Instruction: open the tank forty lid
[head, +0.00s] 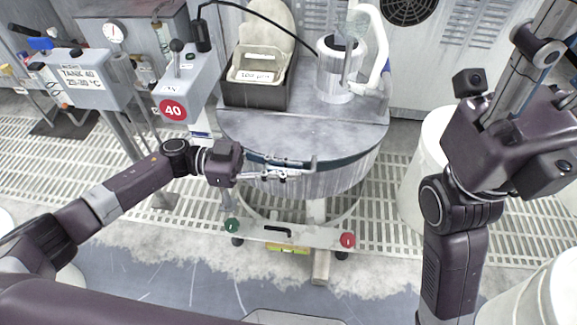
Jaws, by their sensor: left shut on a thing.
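Tank forty (325,180) is a round grey metal tank in the middle of the head view, beside a red sign marked 40 (173,110). Its flat grey lid (300,130) lies level on it, with a dark blue band along the front edge. My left gripper (285,168) reaches in from the left and is shut at the lid's front edge on what looks like the lid handle (307,165). The jaws hide part of this handle. My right gripper (535,45) is raised at the upper right, away from the tank; its fingertips do not show clearly.
A dark box with a white labelled tray (257,75) and a metal canister (340,70) with a white curved pipe stand at the lid's back. A control post (185,75) stands left of the tank. White drums (425,165) stand at the right. Grated floor surrounds the tank.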

